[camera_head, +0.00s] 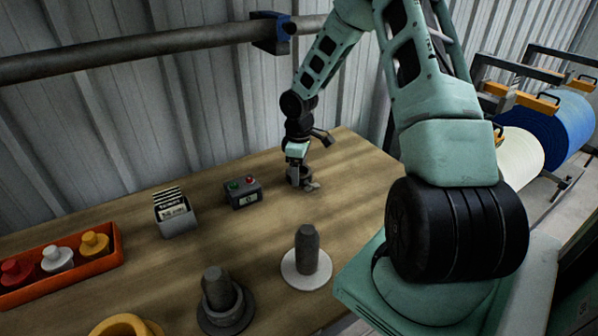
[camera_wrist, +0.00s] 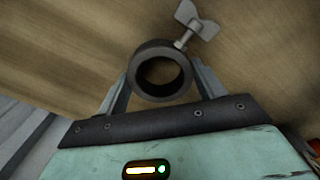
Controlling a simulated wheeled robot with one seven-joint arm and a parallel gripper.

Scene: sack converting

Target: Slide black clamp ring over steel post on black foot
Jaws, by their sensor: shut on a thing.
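The black clamp ring (camera_wrist: 160,47) is between the two fingers of my gripper (camera_wrist: 162,78) in the wrist view, its round hole facing the camera. A grey wing screw (camera_wrist: 197,22) sticks out from its far side. In the head view my gripper (camera_head: 298,172) is at the back of the table with the ring (camera_head: 306,183) low at its tip; I cannot tell if the ring touches the wood. The steel post (camera_head: 216,283) on the black foot (camera_head: 226,325) stands upright at the front, left of and well away from my gripper. A dark collar surrounds its lower part.
Another post (camera_head: 307,247) on a white foot (camera_head: 305,283) stands between my gripper and the front edge. A yellow ring (camera_head: 127,324) is at the bottom left. A button box (camera_head: 243,194), a card holder (camera_head: 176,214) and an orange tray (camera_head: 62,268) line the left side.

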